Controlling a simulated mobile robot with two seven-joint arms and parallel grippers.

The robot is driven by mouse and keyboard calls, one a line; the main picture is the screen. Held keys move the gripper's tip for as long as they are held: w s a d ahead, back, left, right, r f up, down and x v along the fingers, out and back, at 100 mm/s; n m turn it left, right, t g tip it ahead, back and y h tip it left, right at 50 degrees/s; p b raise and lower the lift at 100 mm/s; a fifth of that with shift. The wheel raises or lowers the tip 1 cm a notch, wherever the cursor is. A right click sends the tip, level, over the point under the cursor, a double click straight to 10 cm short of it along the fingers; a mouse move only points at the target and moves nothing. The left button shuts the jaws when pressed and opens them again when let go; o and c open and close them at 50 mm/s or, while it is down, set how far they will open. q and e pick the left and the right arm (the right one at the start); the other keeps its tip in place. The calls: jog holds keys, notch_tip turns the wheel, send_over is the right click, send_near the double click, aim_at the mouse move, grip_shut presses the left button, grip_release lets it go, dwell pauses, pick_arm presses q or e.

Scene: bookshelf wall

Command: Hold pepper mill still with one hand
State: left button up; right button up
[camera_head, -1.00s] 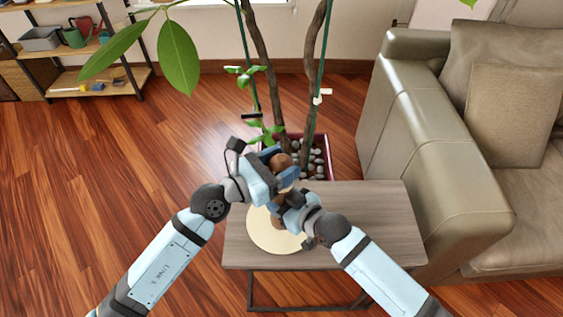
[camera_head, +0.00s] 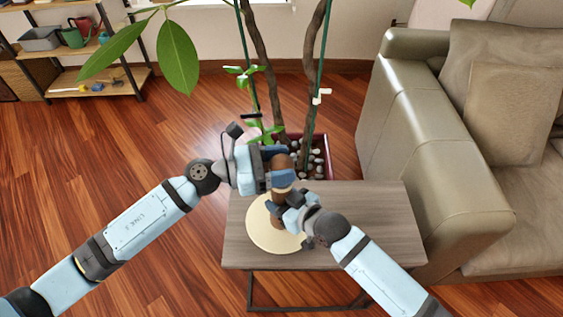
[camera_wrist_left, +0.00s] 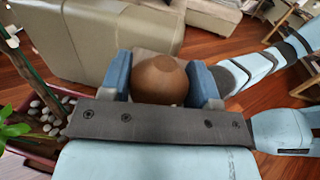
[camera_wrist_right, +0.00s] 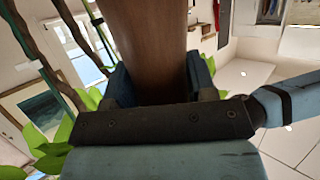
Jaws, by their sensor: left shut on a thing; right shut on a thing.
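The brown wooden pepper mill (camera_head: 277,224) stands upright on a round cream plate or mat (camera_head: 262,238) on the small side table. My left gripper (camera_head: 283,167) is shut on the mill's rounded top, which shows between its blue fingers in the left wrist view (camera_wrist_left: 160,80). My right gripper (camera_head: 284,205) is shut on the mill's body lower down. In the right wrist view the brown body (camera_wrist_right: 150,40) rises between the fingers. The grippers hide much of the mill's middle in the head view.
The wooden side table (camera_head: 375,220) has clear room on its right. A potted tree with thin trunks (camera_head: 311,95) stands just behind the table. A beige sofa (camera_head: 430,150) is close on the right. A shelf (camera_head: 85,82) stands far left.

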pick_arm(q)
jog(key=shift+m+g, duration=0.5)
jog(key=shift+g, duration=0.3)
jog(key=o, duration=0.9)
jog(key=shift+c, duration=0.2)
jog(key=s+a, duration=0.1)
jog(key=a, duration=1.1)
jog(key=shift+s, duration=0.2)
